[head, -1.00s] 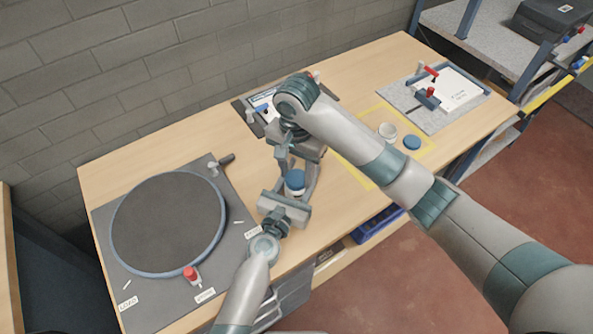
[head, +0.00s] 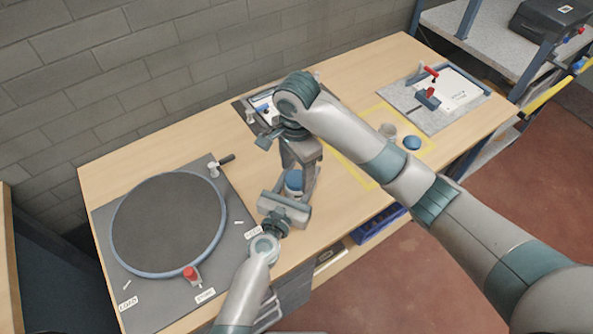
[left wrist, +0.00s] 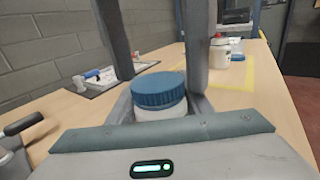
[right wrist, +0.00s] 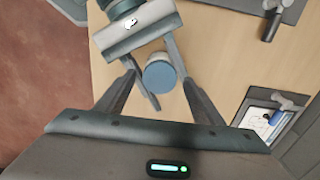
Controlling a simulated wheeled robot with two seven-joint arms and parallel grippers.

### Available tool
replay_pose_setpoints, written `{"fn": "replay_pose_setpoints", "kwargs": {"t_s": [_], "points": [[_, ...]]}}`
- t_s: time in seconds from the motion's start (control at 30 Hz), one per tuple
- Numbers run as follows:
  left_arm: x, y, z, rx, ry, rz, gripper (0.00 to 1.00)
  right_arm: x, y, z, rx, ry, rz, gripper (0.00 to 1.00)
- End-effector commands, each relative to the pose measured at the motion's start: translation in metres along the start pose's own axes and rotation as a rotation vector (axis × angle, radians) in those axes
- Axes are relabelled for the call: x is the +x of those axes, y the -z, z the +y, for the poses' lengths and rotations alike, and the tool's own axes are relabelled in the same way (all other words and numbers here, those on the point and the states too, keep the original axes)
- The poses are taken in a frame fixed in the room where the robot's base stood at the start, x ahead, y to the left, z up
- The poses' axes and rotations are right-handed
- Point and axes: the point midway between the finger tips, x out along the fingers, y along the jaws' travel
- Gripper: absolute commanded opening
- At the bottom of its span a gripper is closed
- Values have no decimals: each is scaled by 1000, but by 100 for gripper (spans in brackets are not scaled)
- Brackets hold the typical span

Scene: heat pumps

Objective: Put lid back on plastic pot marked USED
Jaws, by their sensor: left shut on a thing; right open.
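A white plastic pot with a ribbed blue lid on top (head: 293,183) is upright between the fingers of my left gripper (head: 297,190). It shows closely in the left wrist view (left wrist: 159,95), with the lid seated on the pot or nearly so; I cannot read any marking. My left gripper is shut on this pot. My right gripper (right wrist: 158,72) is open above the pot, its fingers on either side of the blue lid (right wrist: 160,76) in the right wrist view. Its wrist hides part of the scene in the head view.
A second white pot (head: 388,131) and a loose blue lid (head: 412,142) stand in the yellow-outlined area. A round dark plate on a grey board (head: 168,222) fills the table's left. A clamp fixture (head: 428,98) is at the right.

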Motion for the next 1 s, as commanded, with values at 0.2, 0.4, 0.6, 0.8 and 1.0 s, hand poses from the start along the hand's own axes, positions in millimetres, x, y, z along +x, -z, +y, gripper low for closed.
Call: {"fn": "replay_pose_setpoints", "kwargs": {"t_s": [0.2, 0.4, 0.6, 0.8, 1.0], "points": [[0, 1, 0, 0, 0, 2, 0, -24, 2, -1, -1, 3, 4, 62], [0, 1, 0, 0, 0, 2, 0, -38, 0, 0, -1, 0, 2, 62], [0, 1, 0, 0, 0, 2, 0, -40, 0, 0, -1, -1, 0, 62], [0, 1, 0, 0, 0, 1, 0, -40, 0, 0, -8, 0, 1, 59], [0, 1, 0, 0, 0, 1, 0, -42, 0, -1, -96, 4, 2, 59]]}}
